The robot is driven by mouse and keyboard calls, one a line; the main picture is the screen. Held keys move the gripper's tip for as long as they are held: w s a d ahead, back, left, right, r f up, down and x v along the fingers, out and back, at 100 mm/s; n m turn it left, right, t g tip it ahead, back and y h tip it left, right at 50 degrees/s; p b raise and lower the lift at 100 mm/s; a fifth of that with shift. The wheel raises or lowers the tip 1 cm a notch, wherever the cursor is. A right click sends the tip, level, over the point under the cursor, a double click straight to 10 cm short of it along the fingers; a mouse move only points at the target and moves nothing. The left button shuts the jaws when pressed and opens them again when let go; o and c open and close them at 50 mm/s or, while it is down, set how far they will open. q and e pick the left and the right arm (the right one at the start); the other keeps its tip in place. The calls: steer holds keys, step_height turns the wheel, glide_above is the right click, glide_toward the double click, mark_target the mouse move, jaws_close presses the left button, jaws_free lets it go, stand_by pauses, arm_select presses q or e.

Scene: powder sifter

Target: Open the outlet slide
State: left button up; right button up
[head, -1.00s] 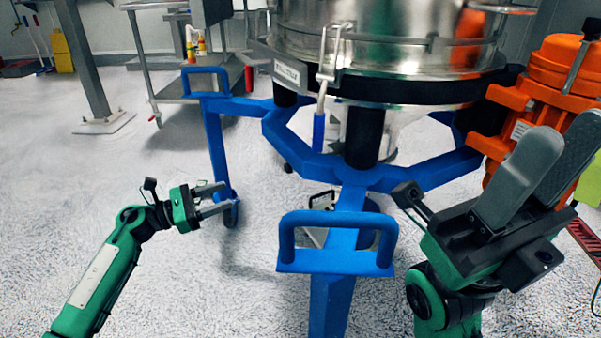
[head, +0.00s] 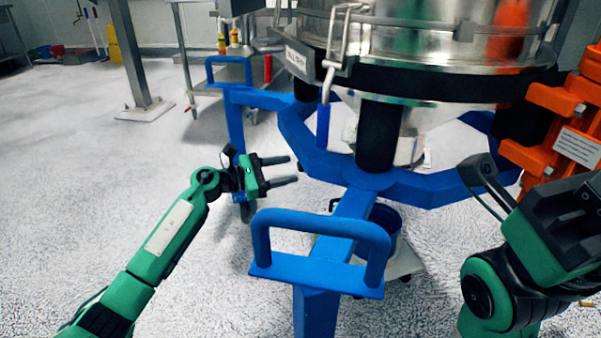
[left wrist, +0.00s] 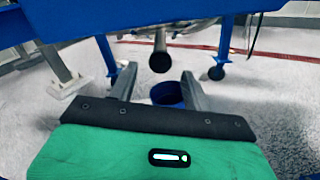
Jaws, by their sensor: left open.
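The powder sifter is a steel drum (head: 425,50) on a blue frame (head: 430,188). Its pale metal outlet part (head: 410,150) shows below the black ring, partly hidden by a black post. In the left wrist view a dark round knob-like end (left wrist: 160,62) hangs from a short metal stem, ahead of my fingers; I cannot tell for sure that it is the slide's handle. My left gripper (head: 285,171) is open and empty, left of the frame's front leg, its fingers pointing right. My right gripper (head: 560,215) is at the right edge; its fingers do not show clearly.
A blue bucket (head: 391,240) stands on a white dolly (head: 408,262) under the sifter. A blue looped handle (head: 320,228) on the frame's front leg is close to my left gripper. An orange motor (head: 545,145) stands at the right.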

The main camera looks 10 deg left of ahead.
mark_target(298, 167)
arm_select(q)
steer(key=shift+b+x, duration=0.55)
steer(key=shift+x, duration=1.8)
steer(key=shift+a, duration=0.1)
jaws_close()
